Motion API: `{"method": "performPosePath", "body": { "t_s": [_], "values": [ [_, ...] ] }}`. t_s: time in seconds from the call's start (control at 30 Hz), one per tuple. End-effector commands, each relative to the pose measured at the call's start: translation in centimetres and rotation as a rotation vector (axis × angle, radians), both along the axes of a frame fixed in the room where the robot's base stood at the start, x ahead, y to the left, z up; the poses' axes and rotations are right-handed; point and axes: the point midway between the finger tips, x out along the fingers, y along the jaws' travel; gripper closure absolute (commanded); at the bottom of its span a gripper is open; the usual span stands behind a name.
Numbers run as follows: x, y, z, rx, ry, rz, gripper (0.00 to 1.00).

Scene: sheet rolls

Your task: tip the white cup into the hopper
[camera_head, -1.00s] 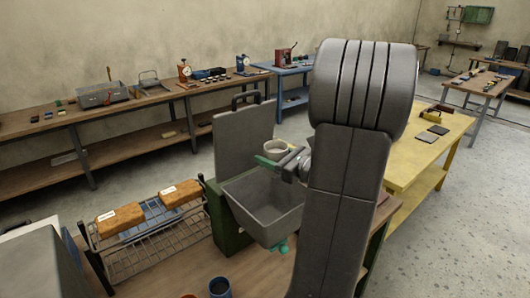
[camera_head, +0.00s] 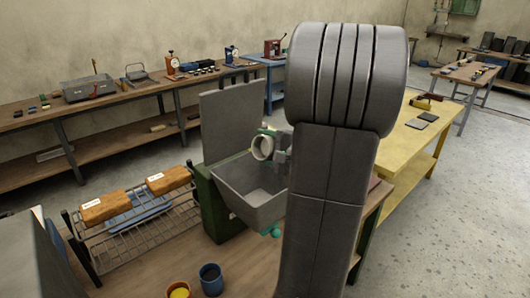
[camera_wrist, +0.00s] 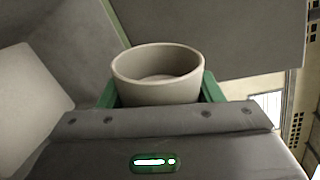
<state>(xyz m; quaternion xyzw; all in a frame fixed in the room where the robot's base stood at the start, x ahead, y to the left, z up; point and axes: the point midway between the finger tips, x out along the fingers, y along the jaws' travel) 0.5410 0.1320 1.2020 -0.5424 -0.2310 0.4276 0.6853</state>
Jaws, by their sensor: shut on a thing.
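The white cup (camera_head: 262,147) is in my gripper (camera_head: 270,143), over the back right part of the grey hopper (camera_head: 243,208). In the head view the cup lies tilted on its side, with its mouth toward the camera and to the left. In the wrist view the cup (camera_wrist: 158,76) sits between the green fingers of my gripper (camera_wrist: 158,92), and its visible inside looks empty. The hopper's open inside shows a pale bottom. My arm hides the hopper's right side.
The hopper's raised grey lid (camera_head: 230,120) stands close behind the cup. A wire rack (camera_head: 140,235) with two brown blocks stands at left. A blue cup (camera_head: 211,279) and a cup with yellow contents (camera_head: 179,291) stand at the front.

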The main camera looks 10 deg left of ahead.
Motion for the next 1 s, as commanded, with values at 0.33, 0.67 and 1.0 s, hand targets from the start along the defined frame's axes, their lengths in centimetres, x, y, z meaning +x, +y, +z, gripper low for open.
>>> {"method": "performPosePath", "body": {
  "t_s": [0.33,0.67,1.0],
  "values": [
    [-0.5,0.4,-0.8,-0.161,-0.233,0.0,0.65],
    [-1.0,0.8,-0.5,-0.291,-0.416,0.001,0.65],
    [-1.6,1.1,0.1,-0.397,-0.563,0.001,0.65]
  ]
}}
